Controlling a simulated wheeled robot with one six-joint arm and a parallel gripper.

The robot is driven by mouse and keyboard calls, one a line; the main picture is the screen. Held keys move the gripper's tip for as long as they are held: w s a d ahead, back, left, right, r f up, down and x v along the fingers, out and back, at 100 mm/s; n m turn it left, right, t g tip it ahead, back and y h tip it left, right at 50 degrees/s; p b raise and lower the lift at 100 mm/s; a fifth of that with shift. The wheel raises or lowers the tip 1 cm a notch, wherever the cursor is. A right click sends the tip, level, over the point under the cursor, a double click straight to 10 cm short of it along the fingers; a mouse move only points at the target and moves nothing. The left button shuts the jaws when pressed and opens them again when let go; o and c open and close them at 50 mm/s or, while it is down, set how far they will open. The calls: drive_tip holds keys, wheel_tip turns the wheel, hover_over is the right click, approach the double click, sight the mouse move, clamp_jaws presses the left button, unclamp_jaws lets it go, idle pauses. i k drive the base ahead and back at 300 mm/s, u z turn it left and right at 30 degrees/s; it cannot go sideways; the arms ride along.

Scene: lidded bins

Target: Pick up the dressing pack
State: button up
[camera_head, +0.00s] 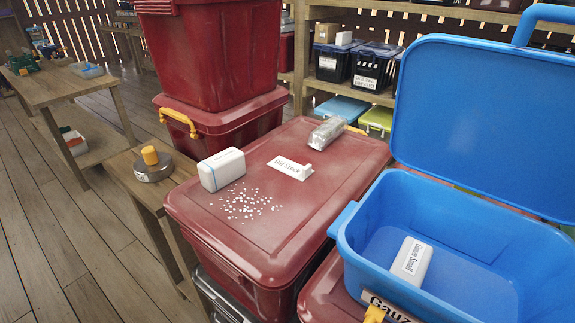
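No pack with the word dressing on it can be read. A white box-shaped pack (221,169) with rounded edges lies near the left edge of a closed red bin lid (300,210). A clear, shiny wrapped pack (327,132) lies near the back edge of that lid. A white pack (409,262) labelled "Gauze Small" lies inside the open blue bin (345,258), leaning or lying on its floor. Which of them is the dressing pack I cannot tell. My gripper is not in view.
An "Old Stock" label (289,168) and scattered white bits (243,204) are on the red lid. The blue lid (480,110) stands raised at right. Stacked red bins (215,60) rise behind. A side table at left holds a round grey object with a yellow knob (152,165).

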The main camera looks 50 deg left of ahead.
sight(217, 171)
drive_tip(key=u, duration=0.9)
drive_tip(key=k, duration=0.45)
drive_tip(key=u, duration=0.7)
drive_tip(key=k, duration=1.05)
drive_tip(key=u, duration=0.85)
drive_tip(key=i, duration=1.35)
drive_tip(key=z, duration=0.1)
